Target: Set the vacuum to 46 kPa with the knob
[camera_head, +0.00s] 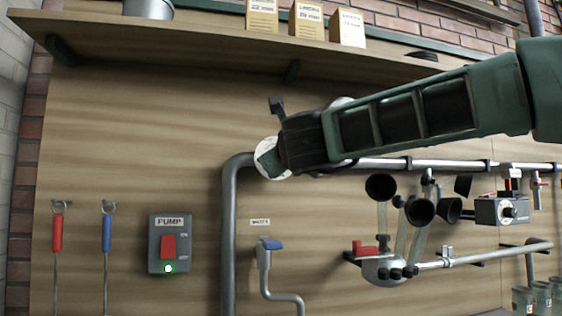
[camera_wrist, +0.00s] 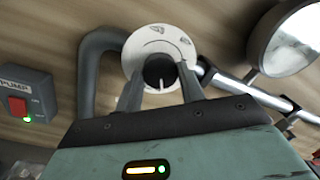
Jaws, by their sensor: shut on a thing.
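The knob (camera_wrist: 158,68) is dark and round, with a white pointer line, in the middle of a white dial plate (camera_wrist: 138,45) in the wrist view. The pointer points down toward my gripper. My gripper (camera_wrist: 160,74) is shut on the knob, one finger at each side. In the head view, my gripper (camera_head: 270,160) covers the knob, and only the edge of the white plate (camera_head: 269,144) shows. A round gauge (camera_wrist: 290,42) stands at upper right in the wrist view; its face is pale with glare and I cannot read it.
A pump switch box (camera_head: 169,243) with a red rocker and a lit green lamp is at lower left. A grey pipe (camera_head: 229,220) bends near the dial. A wooden shelf (camera_head: 190,42) runs above.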

